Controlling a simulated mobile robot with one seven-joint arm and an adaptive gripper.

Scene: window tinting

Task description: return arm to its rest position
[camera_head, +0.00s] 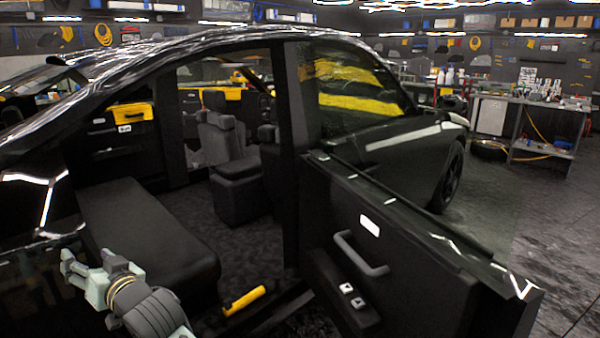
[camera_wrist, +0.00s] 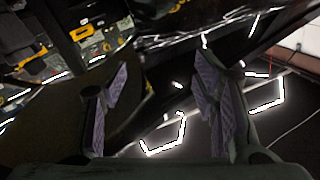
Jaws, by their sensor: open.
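My gripper (camera_head: 88,274) is at the lower left of the head view, in front of the black rear seat bench (camera_head: 140,225) of the car. Its fingers point up and to the left, and nothing shows between them. In the wrist view my gripper (camera_wrist: 160,105) has its two purple-padded fingers spread wide apart, with an empty gap. Behind them are dark glossy surfaces with bright reflections.
A yellow-handled tool (camera_head: 244,300) lies at the door sill, right of my arm. The open black car door (camera_head: 410,255) with its grab handle stands on the right. A workbench (camera_head: 525,115) is at the back right. Floor is clear beyond the door.

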